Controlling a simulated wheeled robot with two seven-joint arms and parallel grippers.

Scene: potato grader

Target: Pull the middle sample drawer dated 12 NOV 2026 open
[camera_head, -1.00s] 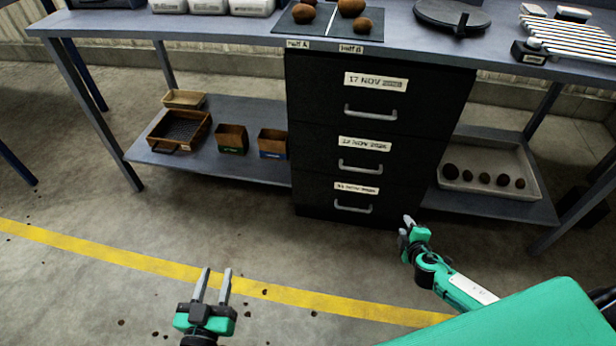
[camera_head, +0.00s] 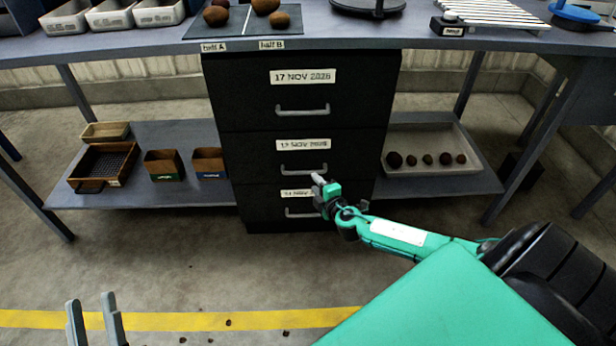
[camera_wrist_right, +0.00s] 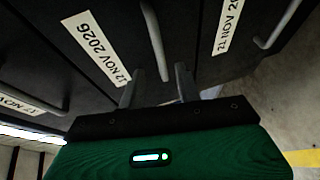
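The black middle drawer (camera_head: 245,155) is shut, flush with the top and bottom drawers. Its label (camera_head: 303,144) is blurred in the head view, but the label (camera_wrist_right: 97,48) reads 12 NOV 2026 in the right wrist view. Its grey bar handle (camera_head: 303,172) also shows in the right wrist view (camera_wrist_right: 153,40). My right gripper (camera_head: 317,186) is in front of the drawers, just below and right of that handle. In the right wrist view its fingers (camera_wrist_right: 157,88) are apart, with the handle ahead between their lines; contact cannot be told. My left gripper (camera_head: 95,318) is open and empty above the floor.
The top drawer (camera_head: 240,100) reads 17 NOV 2026. The bottom drawer (camera_head: 255,212) is partly hidden by my right gripper; its label (camera_wrist_right: 228,25) starts with 21 NOV. A tray of potatoes (camera_head: 430,174) stands on the right shelf.

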